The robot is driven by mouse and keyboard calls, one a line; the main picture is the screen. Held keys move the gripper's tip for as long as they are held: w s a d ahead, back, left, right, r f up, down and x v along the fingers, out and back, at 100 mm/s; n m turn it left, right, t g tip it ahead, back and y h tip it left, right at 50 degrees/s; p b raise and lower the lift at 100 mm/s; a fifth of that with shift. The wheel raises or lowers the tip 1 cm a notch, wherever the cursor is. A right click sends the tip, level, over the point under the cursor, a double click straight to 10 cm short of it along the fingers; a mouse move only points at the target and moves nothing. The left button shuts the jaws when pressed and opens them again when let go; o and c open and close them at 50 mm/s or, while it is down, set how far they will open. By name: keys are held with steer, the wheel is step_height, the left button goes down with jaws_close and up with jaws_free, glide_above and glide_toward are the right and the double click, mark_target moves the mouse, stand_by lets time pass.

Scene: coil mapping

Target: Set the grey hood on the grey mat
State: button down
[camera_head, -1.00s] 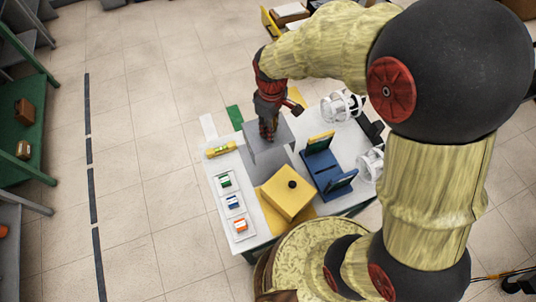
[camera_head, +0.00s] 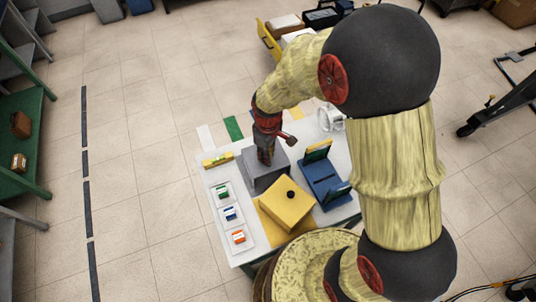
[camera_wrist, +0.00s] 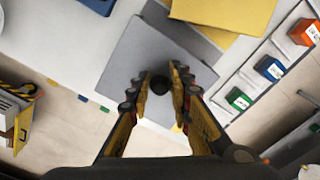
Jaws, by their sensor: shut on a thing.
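My gripper (camera_wrist: 160,88) is shut on the black knob of the grey hood (camera_wrist: 135,55), with a finger on each side of the knob. In the head view the grey hood (camera_head: 250,162) is below my gripper (camera_head: 265,160), level as far as I can see. A darker grey strip, apparently the grey mat (camera_wrist: 200,46), shows past the hood's edge in the wrist view. The hood covers most of it. I cannot tell whether the hood touches the mat.
A yellow hood (camera_head: 284,203) stands on a yellow mat (camera_head: 272,230) close in front. Small green (camera_head: 223,192), blue (camera_head: 231,213) and orange (camera_head: 238,236) blocks sit on pale plates at left. A yellow level (camera_head: 218,160) lies behind them.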

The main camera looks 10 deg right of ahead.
steer(key=shift+f, duration=0.2)
steer(key=c, duration=1.7)
jaws_free()
steer(key=shift+o, duration=0.4)
steer(key=shift+r, duration=0.1)
step_height(320, 180, up, 12)
steer(key=p, duration=0.2)
steer(key=s+d+r+m+t, duration=0.2)
steer(key=s+d+r+m, duration=0.2)
steer(key=s+r, duration=0.4)
steer(key=s+d+r+m+t, duration=0.3)
steer(key=s+d+r+m, duration=0.2)
steer(key=s+r, duration=0.3)
step_height(320, 180, up, 3)
steer(key=shift+r+m+t, duration=0.1)
steer(key=shift+m+t, duration=0.2)
